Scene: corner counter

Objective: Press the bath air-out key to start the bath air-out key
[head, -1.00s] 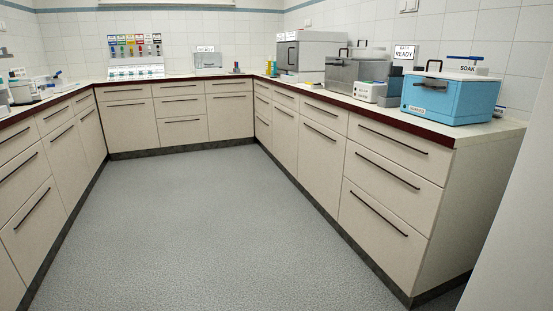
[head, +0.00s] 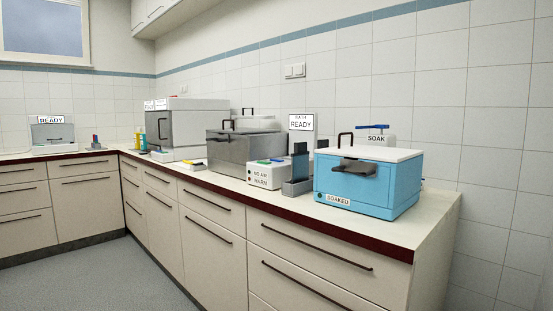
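A white control box (head: 262,174) stands on the right counter, its front reading "NO AIR" and "WARM". On its top are small coloured keys, a green one (head: 264,161) and a blue one (head: 277,160). I cannot read which one is the air-out key. The grey steel bath (head: 232,150) stands just left of and behind the box. Neither of my grippers is in view.
A blue box (head: 368,187) labelled "SOAKED", with a white lid, stands at the counter's right end. A dark grey holder (head: 297,187) stands between it and the control box. A grey oven-like unit (head: 190,128) is further left. The floor (head: 90,280) at left is clear.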

